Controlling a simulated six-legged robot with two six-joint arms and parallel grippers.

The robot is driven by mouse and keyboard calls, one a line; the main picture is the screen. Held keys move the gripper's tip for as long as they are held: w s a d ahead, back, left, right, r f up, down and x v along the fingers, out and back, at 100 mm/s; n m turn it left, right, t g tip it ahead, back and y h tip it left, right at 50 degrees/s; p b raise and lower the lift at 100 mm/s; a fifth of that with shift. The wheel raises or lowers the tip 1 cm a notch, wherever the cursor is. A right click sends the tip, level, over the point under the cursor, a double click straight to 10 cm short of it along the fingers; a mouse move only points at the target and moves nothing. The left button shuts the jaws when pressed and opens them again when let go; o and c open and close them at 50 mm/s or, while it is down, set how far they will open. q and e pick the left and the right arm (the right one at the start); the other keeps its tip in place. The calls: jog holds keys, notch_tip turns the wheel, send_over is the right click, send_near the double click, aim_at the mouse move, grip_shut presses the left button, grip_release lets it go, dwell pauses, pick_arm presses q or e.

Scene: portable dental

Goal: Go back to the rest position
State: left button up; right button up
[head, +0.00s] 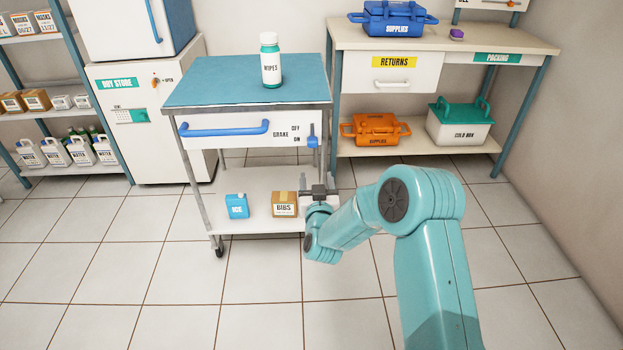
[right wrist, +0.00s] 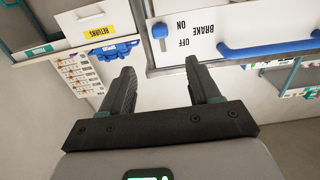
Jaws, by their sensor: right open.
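My right arm reaches in from the lower right of the head view. Its gripper (head: 318,190) is in front of the cart's right side, near the lower shelf and the bibs box; I cannot tell the exact gap. In the right wrist view the two dark fingers (right wrist: 162,82) are spread apart with nothing between them. That view is upside down and shows the cart's drawer front with its blue handle (right wrist: 268,46) and brake lever (right wrist: 160,36) beyond the fingers. My left gripper is not in view.
The cart (head: 215,93) carries a wipes bottle (head: 270,62) on top. An ice pack (head: 237,206) and a bibs box (head: 285,204) are on its lower shelf. A workbench (head: 345,38) stands behind right, a white cabinet (head: 160,160) behind left. The front floor is clear.

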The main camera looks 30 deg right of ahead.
jog(key=shift+r, duration=0.1)
jog(key=s+a+f+n+g+y, duration=0.25)
jog(key=s+a+f+y, duration=0.2)
jog(key=a+f, duration=0.4)
jog(key=s+a+f+n+g+y, duration=0.1)
jog(key=s+a+f+g+y, duration=0.25)
jog(key=s+a+f, duration=0.5)
jog(key=s+a+f+g+y, duration=0.2)
jog(key=s+a+f+g, duration=0.1)
jog(key=s, duration=0.4)
jog(key=s+a+f+g+y, duration=0.1)
jog(key=s+a+f+g, duration=0.2)
jog(key=s, duration=0.4)
jog(key=s+a+f+g+y, duration=0.2)
jog(key=s+a+f+g, duration=0.1)
jog(key=s, duration=0.4)
notch_tip(320, 180, up, 26)
jog(key=p, duration=2.6)
jog(key=shift+w+a, duration=0.15)
jog(key=shift+w, duration=0.15)
jog(key=shift+r+n, duration=0.1)
jog(key=shift+n, duration=0.15)
